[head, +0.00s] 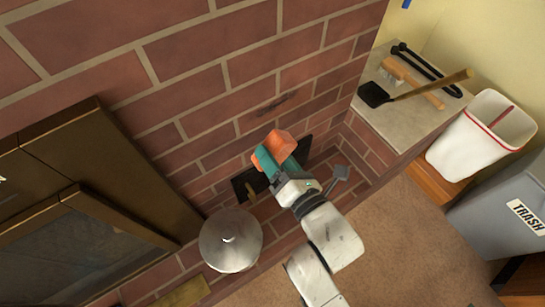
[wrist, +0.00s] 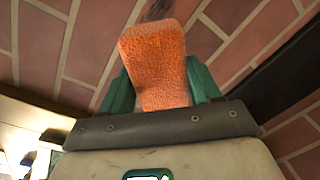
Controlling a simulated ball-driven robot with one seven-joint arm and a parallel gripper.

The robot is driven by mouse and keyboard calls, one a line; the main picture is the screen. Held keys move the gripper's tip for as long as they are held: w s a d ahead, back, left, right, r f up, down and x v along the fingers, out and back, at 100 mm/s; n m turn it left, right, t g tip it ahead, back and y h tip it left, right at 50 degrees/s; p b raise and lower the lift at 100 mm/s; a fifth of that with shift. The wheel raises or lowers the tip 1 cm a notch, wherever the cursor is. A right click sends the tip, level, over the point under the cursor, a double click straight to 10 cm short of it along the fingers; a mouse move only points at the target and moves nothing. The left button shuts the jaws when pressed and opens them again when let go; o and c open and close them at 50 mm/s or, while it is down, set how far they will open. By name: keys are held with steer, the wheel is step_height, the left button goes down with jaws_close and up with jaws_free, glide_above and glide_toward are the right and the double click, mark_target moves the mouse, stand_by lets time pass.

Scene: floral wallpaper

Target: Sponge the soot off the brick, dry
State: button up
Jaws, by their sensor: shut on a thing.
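My gripper (head: 272,157) is shut on an orange sponge (head: 279,143), held in front of the brick wall (head: 228,90). The sponge also shows in the wrist view (wrist: 158,62) between the green fingers. Dark soot (wrist: 158,9) shows just beyond the sponge's far end in the wrist view. I cannot tell whether the sponge touches the wall.
A round metal lid (head: 230,240) stands left of my arm, near a dark framed fireplace door (head: 85,215). At right, a stone ledge (head: 403,128) bears a black shovel (head: 415,89) and a brush (head: 410,80). Beyond are a white bin (head: 480,135) and a grey trash bin (head: 510,215).

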mark_target(243, 122)
steer(key=shift+s+a+r+y, duration=0.25)
steer(key=shift+s+r, duration=0.15)
steer(key=shift+r, duration=0.1)
steer(key=shift+s+a+r+y, duration=0.15)
steer(key=shift+s+a+r, duration=0.05)
steer(key=shift+s+r, duration=0.25)
steer(key=shift+n, duration=0.3)
steer(key=shift+b+x, duration=0.6)
steer(key=shift+x, duration=2.3)
steer(key=shift+x, duration=0.85)
